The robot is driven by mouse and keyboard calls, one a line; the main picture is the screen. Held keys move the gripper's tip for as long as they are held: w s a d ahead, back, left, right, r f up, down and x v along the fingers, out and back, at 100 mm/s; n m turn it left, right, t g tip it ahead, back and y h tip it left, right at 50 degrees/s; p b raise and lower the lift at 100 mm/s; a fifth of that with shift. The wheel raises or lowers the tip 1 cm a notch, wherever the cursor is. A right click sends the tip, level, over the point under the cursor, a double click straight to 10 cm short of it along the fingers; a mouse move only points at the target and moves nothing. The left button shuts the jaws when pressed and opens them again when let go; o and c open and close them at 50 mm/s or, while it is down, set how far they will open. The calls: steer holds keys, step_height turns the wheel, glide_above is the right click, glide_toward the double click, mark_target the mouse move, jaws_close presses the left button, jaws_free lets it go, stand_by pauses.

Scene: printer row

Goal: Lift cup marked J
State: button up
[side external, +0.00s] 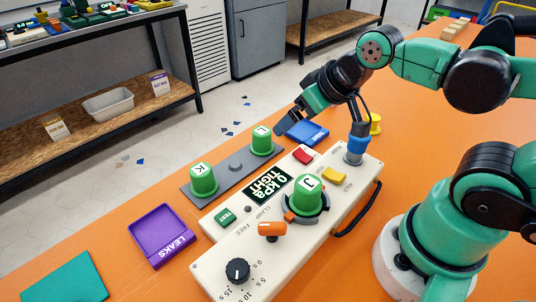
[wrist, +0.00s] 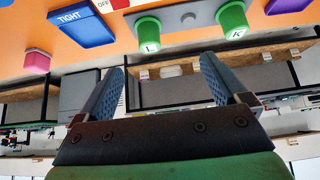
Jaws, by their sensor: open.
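The green cup marked J (side external: 307,194) stands upright in a dark ring holder with orange pads on the cream test device (side external: 219,258). It does not show in the wrist view. My gripper (side external: 283,126) is open and empty, beyond the device and well apart from cup J, near the blue tray. In the wrist view my gripper (wrist: 161,64) has its two blue fingers spread with nothing between them. The green cup marked L (side external: 262,141) and the green cup marked K (side external: 203,181) stand on a grey strip (side external: 233,166); cup L (wrist: 148,37) and cup K (wrist: 232,17) also show in the wrist view.
A blue tray (side external: 308,133) lies behind the device; a purple tray marked LEAKS (side external: 160,235) lies to its left. The device carries an orange lever (side external: 271,230) near cup J, a black dial (side external: 238,270) and a screen (side external: 268,186) reading "0 kPa TIGHT". Open orange table lies at right.

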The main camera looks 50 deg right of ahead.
mark_target(308, 181)
steer(key=s+a+f+g, duration=0.1)
steer(key=s+g, duration=0.1)
steer(key=s+a+m+g, duration=0.1)
steer(key=a+g, duration=0.1)
steer(key=s+a+f+m+g, duration=0.1)
steer(key=s+a+g, duration=0.1)
steer(key=shift+s+a+f, duration=0.1)
steer(key=shift+s+f, duration=0.2)
steer(key=shift+s+a+g, duration=0.15)
steer(key=shift+s+g, duration=0.2)
steer(key=shift+g, duration=0.15)
steer(key=shift+s+f, duration=0.1)
steer(key=shift+f, duration=2.7)
